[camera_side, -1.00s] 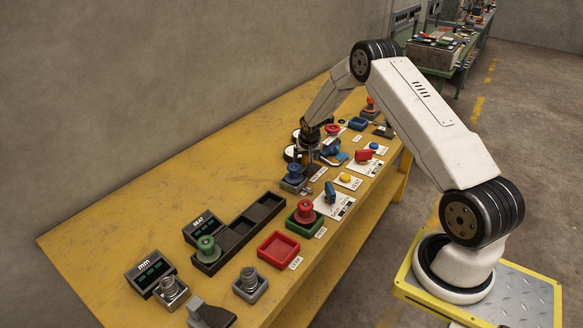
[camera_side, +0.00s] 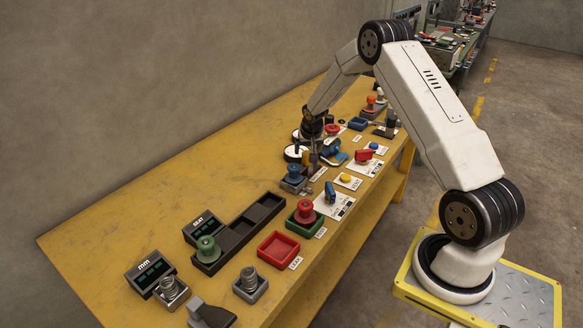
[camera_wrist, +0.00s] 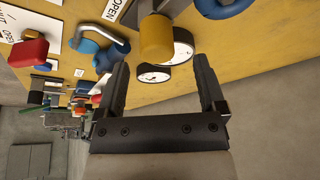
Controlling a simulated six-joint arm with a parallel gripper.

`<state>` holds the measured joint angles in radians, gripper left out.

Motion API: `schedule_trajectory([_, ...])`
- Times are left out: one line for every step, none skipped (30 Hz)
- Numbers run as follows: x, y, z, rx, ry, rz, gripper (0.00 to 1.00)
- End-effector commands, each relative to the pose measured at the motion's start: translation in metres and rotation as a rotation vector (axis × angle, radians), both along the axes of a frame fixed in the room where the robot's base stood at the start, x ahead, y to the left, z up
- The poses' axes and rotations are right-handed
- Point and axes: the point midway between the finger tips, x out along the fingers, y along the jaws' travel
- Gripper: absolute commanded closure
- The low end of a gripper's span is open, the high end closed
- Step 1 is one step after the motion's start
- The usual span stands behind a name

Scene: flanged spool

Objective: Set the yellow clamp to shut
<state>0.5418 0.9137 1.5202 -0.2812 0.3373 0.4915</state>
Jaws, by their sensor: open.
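The yellow clamp shows in the wrist view as a rounded yellow handle (camera_wrist: 157,38) on a metal piece, beside a white label reading OPEN (camera_wrist: 115,8). My gripper (camera_wrist: 160,66) is open, with one dark finger on each side and nothing held between them. The yellow handle lies just beyond the fingertips, roughly in line with the gap; I cannot tell whether they touch.
Round white gauges (camera_wrist: 183,46) stand behind the handle. A blue part with a bent metal bar (camera_wrist: 108,44) and a red handle (camera_wrist: 28,52) sit at the wrist view's left. A blue spool (camera_side: 293,172) stands near my gripper. The bench's back left (camera_side: 120,215) is bare.

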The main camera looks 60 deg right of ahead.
Motion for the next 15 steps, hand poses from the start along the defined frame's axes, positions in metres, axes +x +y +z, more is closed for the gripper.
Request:
schedule_trajectory([-0.002,0.002,0.006,0.0,0.0,0.0,0.11])
schedule_trajectory([-0.002,0.003,0.009,0.0,-0.001,0.0,0.11])
schedule_trajectory([-0.003,0.004,0.012,0.0,-0.001,0.0,0.11])
schedule_trajectory([-0.004,0.005,0.015,0.0,0.0,0.0,0.11])
schedule_trajectory([-0.005,0.005,0.017,0.0,0.0,0.0,0.11])
schedule_trajectory([-0.005,0.006,0.02,0.001,0.001,0.0,0.11])
schedule_trajectory([-0.006,0.007,0.021,0.001,0.001,0.0,0.11])
schedule_trajectory([-0.006,0.007,0.023,0.001,0.001,0.0,0.11])
schedule_trajectory([-0.007,0.008,0.025,0.001,0.001,0.0,0.11])
schedule_trajectory([-0.007,0.008,0.026,0.001,0.001,0.0,0.11])
schedule_trajectory([-0.008,0.009,0.027,0.001,0.001,0.0,0.11])
schedule_trajectory([-0.008,0.009,0.027,0.001,0.001,0.0,0.11])
schedule_trajectory([-0.008,0.009,0.028,0.001,0.001,0.0,0.11])
schedule_trajectory([-0.008,0.009,0.028,0.001,0.001,0.0,0.11])
schedule_trajectory([-0.009,0.009,0.028,0.001,0.002,0.001,0.11])
